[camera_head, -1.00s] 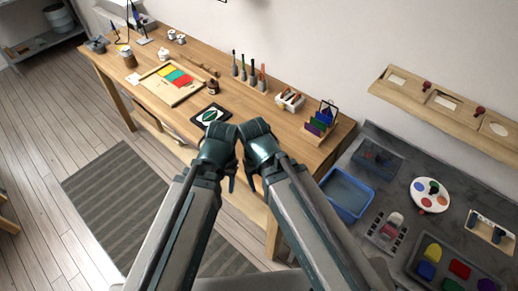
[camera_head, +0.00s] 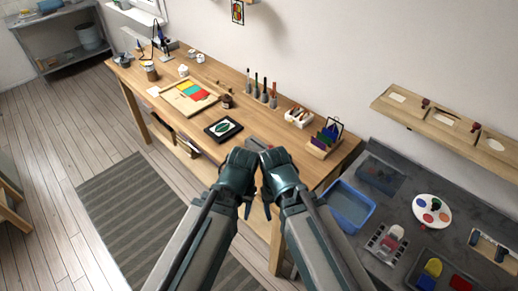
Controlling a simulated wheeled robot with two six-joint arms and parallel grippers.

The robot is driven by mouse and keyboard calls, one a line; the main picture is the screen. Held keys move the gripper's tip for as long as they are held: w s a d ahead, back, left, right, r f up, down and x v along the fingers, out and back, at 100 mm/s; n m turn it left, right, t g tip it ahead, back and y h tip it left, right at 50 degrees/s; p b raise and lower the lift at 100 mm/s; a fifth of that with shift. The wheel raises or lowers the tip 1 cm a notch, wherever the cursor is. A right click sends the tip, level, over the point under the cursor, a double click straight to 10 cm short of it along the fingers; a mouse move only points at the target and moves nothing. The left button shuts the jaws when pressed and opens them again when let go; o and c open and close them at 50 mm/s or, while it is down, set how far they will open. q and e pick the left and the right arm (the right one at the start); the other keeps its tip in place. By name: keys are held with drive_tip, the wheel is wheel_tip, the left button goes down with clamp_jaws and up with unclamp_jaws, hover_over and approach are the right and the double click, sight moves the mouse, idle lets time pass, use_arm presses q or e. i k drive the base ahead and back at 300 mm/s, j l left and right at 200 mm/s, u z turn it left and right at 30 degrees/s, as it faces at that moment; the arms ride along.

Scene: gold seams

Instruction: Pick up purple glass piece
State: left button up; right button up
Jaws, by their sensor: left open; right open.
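The purple glass piece (camera_head: 318,143) appears as a small upright purple pane in a wooden rack (camera_head: 318,154) at the right end of the wooden workbench. Green and blue panes (camera_head: 331,133) stand beside it and partly overlap it. My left gripper (camera_head: 247,207) and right gripper (camera_head: 267,208) are close together at the bench's front edge, lower left of the rack and apart from it. Both are open and appear empty. The wrists hide most of the fingers.
A dark tile with a green leaf (camera_head: 223,128) lies behind my wrists. A tray of coloured panes (camera_head: 190,96) is further left. Upright tools (camera_head: 262,92) and a small box (camera_head: 299,117) stand near the wall. A blue bin (camera_head: 349,204) sits right on the grey counter.

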sight(315, 141)
drive_tip(key=z, duration=1.9)
drive_tip(key=j, duration=1)
drive_tip(key=i+j, duration=0.1)
drive_tip(key=j, duration=0.9)
